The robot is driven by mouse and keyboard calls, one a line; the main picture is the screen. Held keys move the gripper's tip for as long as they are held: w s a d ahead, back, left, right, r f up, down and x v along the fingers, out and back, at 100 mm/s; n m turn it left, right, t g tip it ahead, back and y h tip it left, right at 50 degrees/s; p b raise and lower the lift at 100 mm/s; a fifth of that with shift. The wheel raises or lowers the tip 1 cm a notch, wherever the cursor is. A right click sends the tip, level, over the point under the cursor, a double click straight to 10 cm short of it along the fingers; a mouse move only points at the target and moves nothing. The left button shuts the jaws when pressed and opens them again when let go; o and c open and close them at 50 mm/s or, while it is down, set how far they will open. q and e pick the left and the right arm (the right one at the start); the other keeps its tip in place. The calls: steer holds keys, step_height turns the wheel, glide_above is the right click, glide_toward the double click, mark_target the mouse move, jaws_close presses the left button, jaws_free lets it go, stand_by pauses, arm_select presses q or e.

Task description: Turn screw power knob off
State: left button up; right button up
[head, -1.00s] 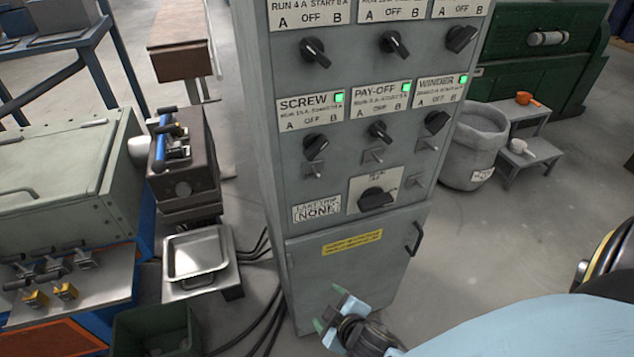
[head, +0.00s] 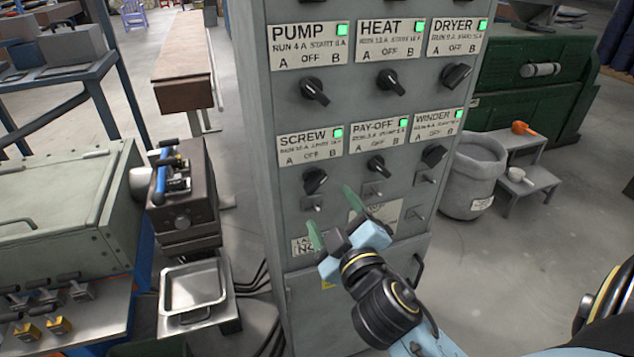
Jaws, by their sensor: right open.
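The screw power knob (head: 315,180) is a black rotary knob below the SCREW label (head: 311,145) on the grey control cabinet (head: 262,120). Its label reads A, OFF, B, and a green light (head: 338,133) glows at the label's corner. The knob's grip looks tilted, not upright. My right gripper (head: 332,218) is open and empty, its two green fingertips just below and to the right of the knob, apart from it as far as I can tell. My left gripper is not in view.
The pay-off knob (head: 376,166) and winder knob (head: 434,156) sit to the right in the same row. The pump knob (head: 314,91) is above. Small toggle switches (head: 312,203) lie below. A metal tray (head: 193,289) stands left of the cabinet.

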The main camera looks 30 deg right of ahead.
mark_target(316, 187)
steer(key=p+x, duration=0.1)
steer(key=x, duration=0.7)
steer(key=shift+w, duration=0.3)
steer(key=c, duration=1)
steer(key=shift+n, duration=0.3)
steer(key=n+p, duration=0.3)
steer(key=n, duration=0.1)
steer(key=shift+f+n+p, duration=0.15)
steer(key=shift+n+p, duration=0.75)
steer(key=shift+n, duration=1.2)
